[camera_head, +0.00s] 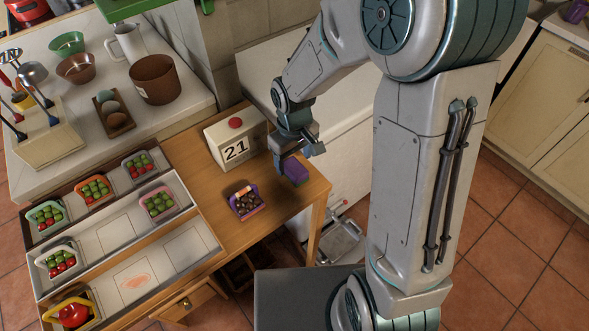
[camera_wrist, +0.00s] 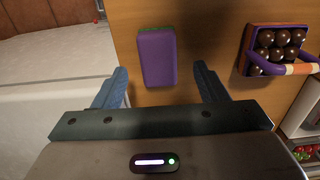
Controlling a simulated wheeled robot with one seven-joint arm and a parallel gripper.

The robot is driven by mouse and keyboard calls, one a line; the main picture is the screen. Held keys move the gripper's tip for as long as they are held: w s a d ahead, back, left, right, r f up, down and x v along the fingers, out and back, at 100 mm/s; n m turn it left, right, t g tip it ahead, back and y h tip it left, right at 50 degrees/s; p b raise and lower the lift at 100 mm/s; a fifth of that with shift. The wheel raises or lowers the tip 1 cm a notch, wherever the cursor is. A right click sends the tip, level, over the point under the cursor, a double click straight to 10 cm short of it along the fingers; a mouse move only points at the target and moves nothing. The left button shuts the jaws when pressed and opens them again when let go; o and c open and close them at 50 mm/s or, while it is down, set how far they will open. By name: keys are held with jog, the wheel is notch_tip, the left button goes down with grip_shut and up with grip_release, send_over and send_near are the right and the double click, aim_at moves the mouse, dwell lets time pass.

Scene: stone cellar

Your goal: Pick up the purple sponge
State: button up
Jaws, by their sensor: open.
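In the head view the sponge (camera_head: 294,170) is near the table's right edge, just below my gripper (camera_head: 292,150). In the wrist view my gripper (camera_wrist: 163,90) is open, with one blue finger on each side of the sponge's near end. The fingers are apart from the sponge, and nothing is held. I cannot tell the exact height of the fingertips over the table.
A purple basket of dark balls (camera_head: 245,202) with an orange-and-white handle stands left of the sponge. A block calendar reading 21 (camera_head: 236,138) with a red button stands behind. A sectioned tray (camera_head: 117,262) with small fruit baskets is at left. Bare wooden table (camera_head: 280,215) lies in front.

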aim_at(294, 167)
jog(key=shift+f, duration=2.15)
jog(key=c, duration=1)
jog(key=shift+c, duration=0.2)
jog(key=shift+r, duration=0.15)
jog(key=shift+w+r, duration=0.1)
jog(key=shift+r, duration=0.5)
notch_tip(294, 167, up, 3)
jog(key=shift+f, duration=0.15)
jog(key=s+d+r+b, duration=0.1)
jog(key=s+d+r, duration=0.4)
jog(key=d, duration=0.5)
jog(key=shift+s+d+r, duration=0.2)
jog(key=shift+d+r, duration=0.1)
jog(key=shift+r, duration=0.65)
jog(key=shift+o, duration=0.3)
